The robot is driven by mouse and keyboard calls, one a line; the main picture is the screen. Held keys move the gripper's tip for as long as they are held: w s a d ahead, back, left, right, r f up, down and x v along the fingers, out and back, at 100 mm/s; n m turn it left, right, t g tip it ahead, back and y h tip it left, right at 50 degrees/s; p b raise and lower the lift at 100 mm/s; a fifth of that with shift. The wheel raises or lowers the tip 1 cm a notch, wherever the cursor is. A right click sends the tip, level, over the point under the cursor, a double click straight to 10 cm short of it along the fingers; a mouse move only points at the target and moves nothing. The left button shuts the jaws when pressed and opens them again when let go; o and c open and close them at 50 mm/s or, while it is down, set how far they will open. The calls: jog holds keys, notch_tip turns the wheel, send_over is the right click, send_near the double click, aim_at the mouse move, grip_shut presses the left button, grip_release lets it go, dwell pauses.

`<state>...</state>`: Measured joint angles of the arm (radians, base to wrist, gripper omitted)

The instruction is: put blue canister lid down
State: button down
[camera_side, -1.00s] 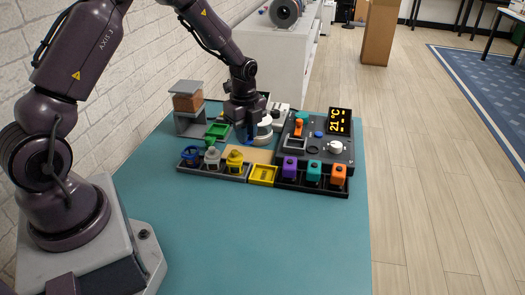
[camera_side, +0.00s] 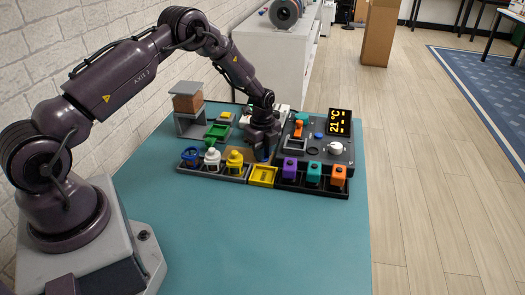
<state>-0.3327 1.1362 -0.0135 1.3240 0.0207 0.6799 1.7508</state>
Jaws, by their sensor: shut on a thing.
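My gripper (camera_side: 262,155) points down over the tan board area behind the yellow tray (camera_side: 263,176). It is shut on the blue canister lid (camera_side: 263,156), of which only a little blue shows between the fingers. I cannot tell whether the lid touches the surface below. The blue canister (camera_side: 190,156) stands at the left end of the grey rack (camera_side: 214,171), to the left of my gripper, with a dark top.
A white canister (camera_side: 212,157) and a yellow canister (camera_side: 235,160) stand in the grey rack. To the right are purple (camera_side: 290,167), teal (camera_side: 313,172) and orange (camera_side: 338,176) blocks and a control panel (camera_side: 323,150). The front of the teal table (camera_side: 260,235) is clear.

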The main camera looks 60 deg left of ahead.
jog(key=shift+f, duration=0.15)
jog(key=c, duration=1.1)
grip_release()
jog(key=shift+o, duration=0.2)
jog(key=s+d+r+n+t, duration=0.1)
jog(key=d+r, duration=0.1)
jog(key=r, duration=0.9)
jog(key=s+d+r+n, duration=0.1)
jog(key=d+r+n, duration=0.1)
jog(key=r, duration=0.9)
jog(key=s+d+r+n+t, duration=0.2)
jog(key=s+d+r+n, duration=0.25)
jog(key=s+r, duration=0.35)
jog(key=s+d+r+n+t, duration=0.1)
jog(key=s+d+r+n, duration=0.1)
jog(key=s, duration=0.6)
jog(key=s+d+r+n+t, duration=0.1)
jog(key=s+d+r+n, duration=0.1)
jog(key=s+d+n, duration=0.3)
jog(key=s+n, duration=0.2)
jog(key=s, duration=0.2)
jog(key=shift+r+t, duration=0.3)
jog(key=shift+r, duration=0.1)
